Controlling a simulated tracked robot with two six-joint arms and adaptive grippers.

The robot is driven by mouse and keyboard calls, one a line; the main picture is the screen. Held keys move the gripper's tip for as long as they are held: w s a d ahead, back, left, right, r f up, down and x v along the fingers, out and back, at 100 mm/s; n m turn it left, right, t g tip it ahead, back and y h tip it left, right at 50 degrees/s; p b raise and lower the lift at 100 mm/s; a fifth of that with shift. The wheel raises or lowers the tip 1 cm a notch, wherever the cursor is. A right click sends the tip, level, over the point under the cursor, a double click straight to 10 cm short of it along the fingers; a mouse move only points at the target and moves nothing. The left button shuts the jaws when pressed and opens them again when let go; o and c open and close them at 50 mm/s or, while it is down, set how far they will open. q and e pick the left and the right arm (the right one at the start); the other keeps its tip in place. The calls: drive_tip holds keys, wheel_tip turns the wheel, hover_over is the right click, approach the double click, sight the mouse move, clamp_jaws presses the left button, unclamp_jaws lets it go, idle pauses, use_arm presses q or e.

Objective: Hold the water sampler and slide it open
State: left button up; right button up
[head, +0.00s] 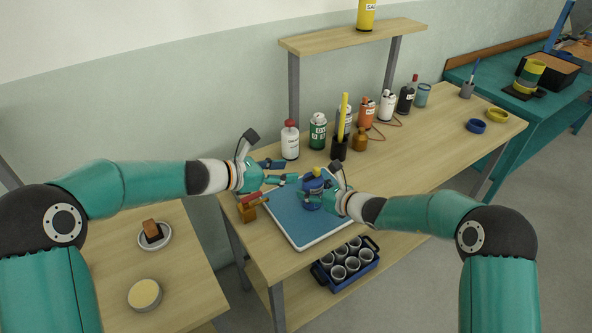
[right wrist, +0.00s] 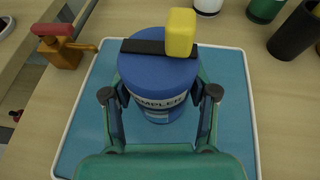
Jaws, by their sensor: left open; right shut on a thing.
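The water sampler (head: 312,183) is a blue upright cylinder with a pale label band, standing over the blue mat of a white-edged tray. In the right wrist view the sampler (right wrist: 152,76) shows a black strip across its top and a yellow block knob (right wrist: 180,32) at the strip's right. My right gripper (head: 316,196) is shut on the sampler's body, one finger on each side, as the right wrist view also shows (right wrist: 160,100). My left gripper (head: 284,172) is open and empty, just left of the sampler, its fingers pointing towards it.
The tray (head: 287,226) lies at the table's near edge. Several bottles, including a red-capped white one (head: 290,140), and a black cup (head: 339,148) stand behind. The table's right part is mostly clear.

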idle(0.4)
drive_tip(key=o, duration=1.3)
drive_tip(key=shift+o, duration=0.2)
